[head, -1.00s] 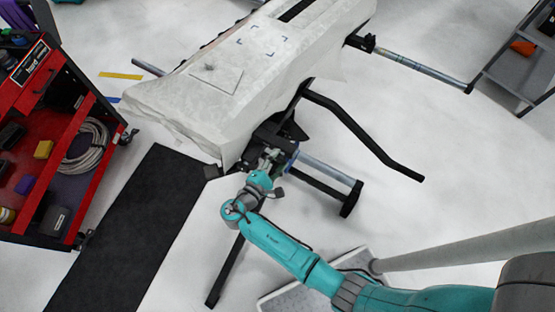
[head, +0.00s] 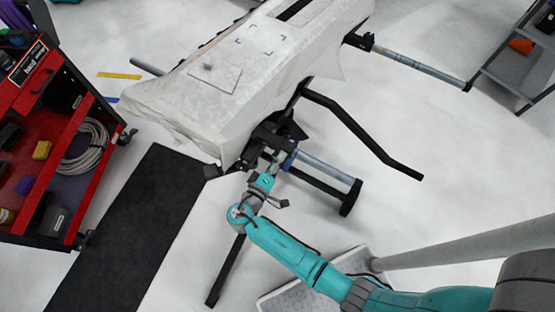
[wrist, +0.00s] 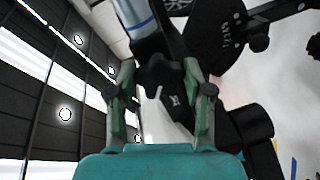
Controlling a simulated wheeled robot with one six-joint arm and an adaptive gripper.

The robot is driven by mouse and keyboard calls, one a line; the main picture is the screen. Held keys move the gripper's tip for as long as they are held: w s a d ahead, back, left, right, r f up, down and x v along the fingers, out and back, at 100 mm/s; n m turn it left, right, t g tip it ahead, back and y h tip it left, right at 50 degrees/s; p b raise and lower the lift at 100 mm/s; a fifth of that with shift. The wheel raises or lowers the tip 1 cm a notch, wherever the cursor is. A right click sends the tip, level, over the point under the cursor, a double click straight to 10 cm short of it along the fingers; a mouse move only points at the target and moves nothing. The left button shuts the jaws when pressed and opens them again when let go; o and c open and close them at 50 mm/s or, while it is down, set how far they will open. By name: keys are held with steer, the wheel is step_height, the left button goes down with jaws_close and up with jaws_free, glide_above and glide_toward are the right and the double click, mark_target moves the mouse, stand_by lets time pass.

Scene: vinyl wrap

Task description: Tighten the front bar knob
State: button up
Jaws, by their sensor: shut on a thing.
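In the wrist view a black knob (wrist: 163,82) sits between the two fingers of my gripper (wrist: 160,98), which is shut on it. The grey front bar (wrist: 139,22) with a blue band runs upward just beyond the knob. In the head view my gripper (head: 274,166) is at the black clamp at the near end of the covered stand, beside the blue-ringed inner end of the front bar (head: 328,168). The knob is too small and covered to make out there.
A pale cover (head: 205,105) drapes the stand, with black legs (head: 375,142) spreading below. Another bar (head: 425,68) sticks out at the right. A red tool cart (head: 75,135) stands left, a black mat (head: 125,220) beside it. A grey shelf cart (head: 520,65) is upper right.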

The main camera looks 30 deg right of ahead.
steer(key=m, duration=0.4)
steer(key=m+t, duration=0.1)
steer(key=m, duration=0.3)
steer(key=m+t, duration=0.1)
steer(key=m, duration=0.4)
steer(key=shift+w+f, duration=0.1)
steer(key=shift+f, duration=0.25)
steer(key=shift+a, duration=0.1)
stand_by(0.3)
steer(key=o, duration=1.1)
steer(key=v, duration=1.2)
steer(key=shift+w, duration=0.1)
